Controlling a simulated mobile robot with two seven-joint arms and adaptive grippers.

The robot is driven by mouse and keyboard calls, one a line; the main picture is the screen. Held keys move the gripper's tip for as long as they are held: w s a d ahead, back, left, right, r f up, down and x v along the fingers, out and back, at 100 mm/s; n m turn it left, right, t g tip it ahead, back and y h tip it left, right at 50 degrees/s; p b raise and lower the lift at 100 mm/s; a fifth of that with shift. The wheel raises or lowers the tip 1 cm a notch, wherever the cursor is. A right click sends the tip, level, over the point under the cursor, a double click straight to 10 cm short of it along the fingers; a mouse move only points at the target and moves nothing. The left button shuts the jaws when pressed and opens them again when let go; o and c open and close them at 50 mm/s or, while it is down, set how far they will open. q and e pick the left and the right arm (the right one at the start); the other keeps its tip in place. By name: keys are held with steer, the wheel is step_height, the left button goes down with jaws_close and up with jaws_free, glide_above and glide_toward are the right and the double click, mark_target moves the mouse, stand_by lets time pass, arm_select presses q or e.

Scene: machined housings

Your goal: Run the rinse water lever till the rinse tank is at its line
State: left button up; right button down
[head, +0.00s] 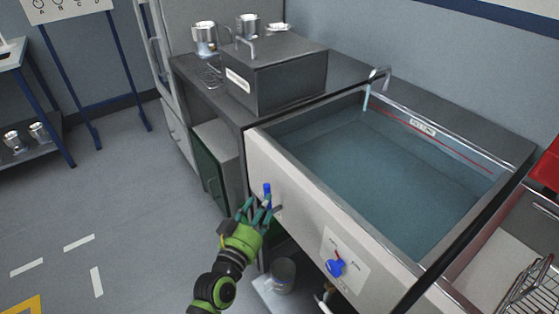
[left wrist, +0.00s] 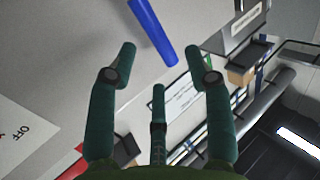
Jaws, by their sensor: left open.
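The rinse tank (head: 282,150) is a large pale-fronted basin holding blue-grey water (head: 385,175). A red line (head: 450,150) with a small label runs along its far inner wall; the water surface looks a little below it. A spout (head: 380,73) at the far corner seems to pour a thin stream. A blue lever (head: 267,190) stands upright on the front panel. My left gripper (head: 258,211) is open at its lower end. In the left wrist view the lever (left wrist: 153,30) lies beyond and between the spread fingers (left wrist: 160,75); contact is unclear. My right gripper is not in view.
A second blue handle (head: 335,267) sits on a white plate lower right on the panel. A dark box (head: 275,75) and metal cups (head: 204,38) stand on the back counter. A wire basket (head: 530,285) is at right. Floor at left is clear.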

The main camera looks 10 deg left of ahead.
mark_target(270, 206)
arm_select(q)
steer(key=shift+w+r, duration=0.2)
steer(key=shift+r, duration=0.25)
steer(key=shift+w+d+f, duration=0.1)
steer(key=shift+w+d, duration=0.1)
steer(key=shift+w, duration=0.65)
steer(key=shift+w+d+r, duration=0.1)
steer(key=shift+w+d, duration=0.05)
steer(key=shift+w, duration=0.65)
steer(key=shift+w+d+f, duration=0.1)
steer(key=shift+w+d, duration=0.1)
steer(key=shift+w, duration=0.65)
jaws_close()
